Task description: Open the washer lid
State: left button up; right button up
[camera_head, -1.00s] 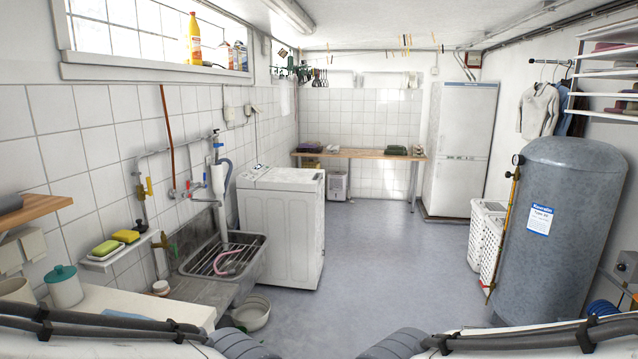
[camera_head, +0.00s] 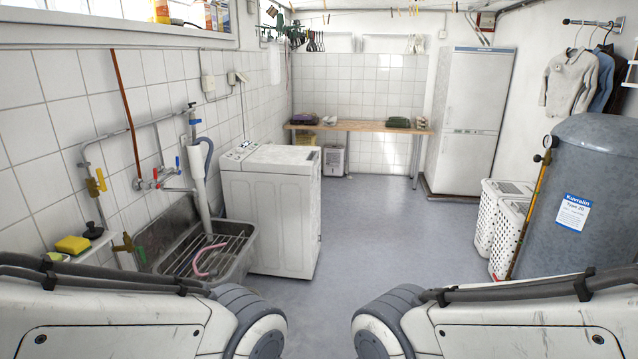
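The washer (camera_head: 268,212) is a white top-loading machine standing against the left wall, beyond the sink. Its lid (camera_head: 283,158) lies flat on top and looks closed. A control panel (camera_head: 239,150) with a small display sits along its left side. My two arms come in at the bottom left and bottom right, but only their upper links show. Neither gripper is in view. The washer stands well ahead of my arms, with nothing touching it.
A metal sink (camera_head: 205,250) with a rack and pink hose stands left, before the washer. A grey tank (camera_head: 580,200) and white laundry baskets (camera_head: 505,225) stand right. A wooden bench (camera_head: 360,127) and a tall fridge (camera_head: 470,125) are at the back. The middle floor (camera_head: 385,230) is clear.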

aim_at(275, 158)
jog(key=z, duration=0.1)
jog(key=i, duration=3.9)
jog(key=z, duration=0.15)
